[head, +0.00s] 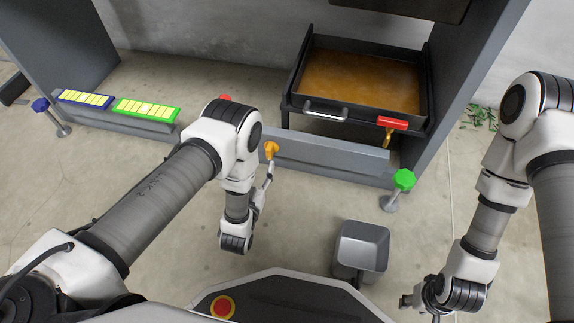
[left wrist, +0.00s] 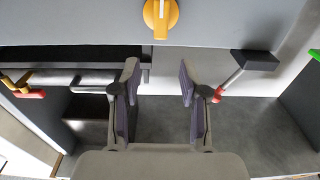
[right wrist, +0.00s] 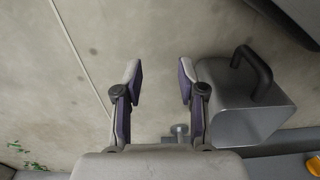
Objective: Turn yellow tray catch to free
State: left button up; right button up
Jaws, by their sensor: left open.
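A yellow-orange knob (head: 271,150) sits on the front of the low grey beam. A yellow piece (head: 387,138) hangs below a red handle at the tray's front right. My right gripper (head: 404,300) is open and empty; its fingers (right wrist: 160,72) show clearly in the right wrist view.
A black-framed tray (head: 310,118) of brown liquid stands behind the beam (head: 325,158). A grey scoop-like bin (head: 362,250) stands on the floor between my grippers. A green knob (head: 404,180) and a blue knob (head: 41,105) stand on posts. A red part (left wrist: 218,94) is near my left fingers.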

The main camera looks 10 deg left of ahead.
aim_at(268, 153)
pick_arm(q)
jog(key=w+b, duration=0.1)
jog(key=w, duration=0.1)
jog(key=w+f+b, duration=0.1)
jog(key=w+b, duration=0.1)
jog(key=w+f+b, duration=0.1)
jog(key=w, duration=0.1)
jog(key=shift+d+f+b, duration=0.1)
jog(key=shift+f+b, duration=0.1)
jog(key=shift+b, duration=0.2)
pick_arm(e)
jog(key=shift+t, duration=0.3)
jog(key=f, duration=0.1)
jog(key=w+f, duration=0.1)
jog(key=f, duration=0.3)
jog(key=shift+w+a+f, duration=0.1)
jog(key=shift+w+f, duration=0.15)
jog(key=shift+w, duration=0.05)
pick_arm(q)
jog(key=shift+w+r, duration=0.1)
jog(key=shift+w, duration=0.2)
jog(key=shift+r, duration=0.1)
pick_arm(e)
jog(key=shift+w, duration=0.1)
pick_arm(q)
grip_shut()
